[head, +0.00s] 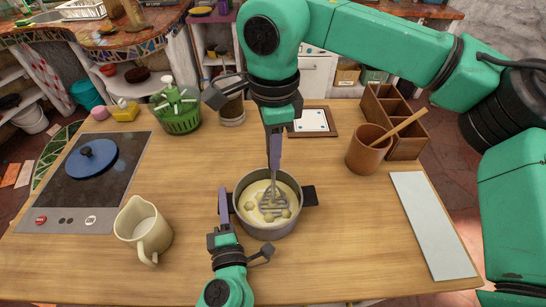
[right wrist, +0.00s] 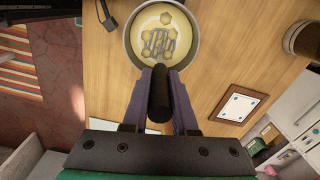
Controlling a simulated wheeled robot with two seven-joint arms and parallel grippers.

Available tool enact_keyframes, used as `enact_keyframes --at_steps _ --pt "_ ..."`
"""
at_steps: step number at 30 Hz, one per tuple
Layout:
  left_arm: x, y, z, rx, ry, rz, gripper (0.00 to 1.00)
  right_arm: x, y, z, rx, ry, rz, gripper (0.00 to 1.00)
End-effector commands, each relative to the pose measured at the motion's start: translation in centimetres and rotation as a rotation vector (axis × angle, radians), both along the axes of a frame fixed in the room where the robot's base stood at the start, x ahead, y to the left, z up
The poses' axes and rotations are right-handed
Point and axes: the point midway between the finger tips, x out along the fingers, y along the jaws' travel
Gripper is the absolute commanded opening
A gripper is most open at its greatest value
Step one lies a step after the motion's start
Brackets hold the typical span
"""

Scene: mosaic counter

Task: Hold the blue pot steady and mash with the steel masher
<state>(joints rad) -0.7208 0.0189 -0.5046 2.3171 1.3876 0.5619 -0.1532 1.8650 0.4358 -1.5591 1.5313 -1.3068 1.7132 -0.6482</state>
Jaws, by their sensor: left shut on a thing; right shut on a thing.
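The pot (head: 268,234) stands upright on the wooden counter; it looks grey rather than blue, with yellow mash and several pale lumps inside. Its dark right handle (head: 309,196) is clear. My left gripper (head: 224,207) is shut at the pot's left side, on the left handle, which the fingers hide. My right gripper (head: 274,148) is above the pot, shut on the masher's upright handle. The steel masher's slotted head (head: 272,204) is down in the mash, among the lumps. In the right wrist view, the dark masher handle (right wrist: 159,103) sits between the fingers, with the pot (right wrist: 129,45) beyond.
A cream jug (head: 143,228) stands left of the pot. A hob (head: 70,185) with a blue lid (head: 92,158) is farther left. A brown utensil crock (head: 367,150), wooden box (head: 405,140) and pale board (head: 432,225) are right. A green basket (head: 178,115) is behind.

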Motion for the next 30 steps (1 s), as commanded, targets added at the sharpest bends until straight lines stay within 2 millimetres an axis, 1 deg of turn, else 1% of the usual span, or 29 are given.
enact_keyframes --at_steps 1,5,13,21,30 --pt "-0.1 -0.1 -0.4 0.000 0.009 -0.003 0.00 0.0 0.1 0.6 0.002 -0.002 0.000 0.00" --pt "-0.1 -0.1 -0.4 0.000 0.009 -0.003 0.00 0.0 0.0 1.2 0.001 0.000 0.001 0.00" --pt "-0.1 -0.1 -0.4 0.000 0.009 -0.003 0.00 0.0 0.2 1.2 0.001 0.000 0.002 0.00" --pt "-0.2 -0.1 -0.5 0.000 0.009 -0.003 0.00 0.8 2.1 1.2 0.001 0.000 0.001 0.00" --pt "-0.2 -0.1 -0.5 0.000 0.010 -0.002 0.00 0.8 2.1 1.0 0.001 0.000 0.001 0.00"
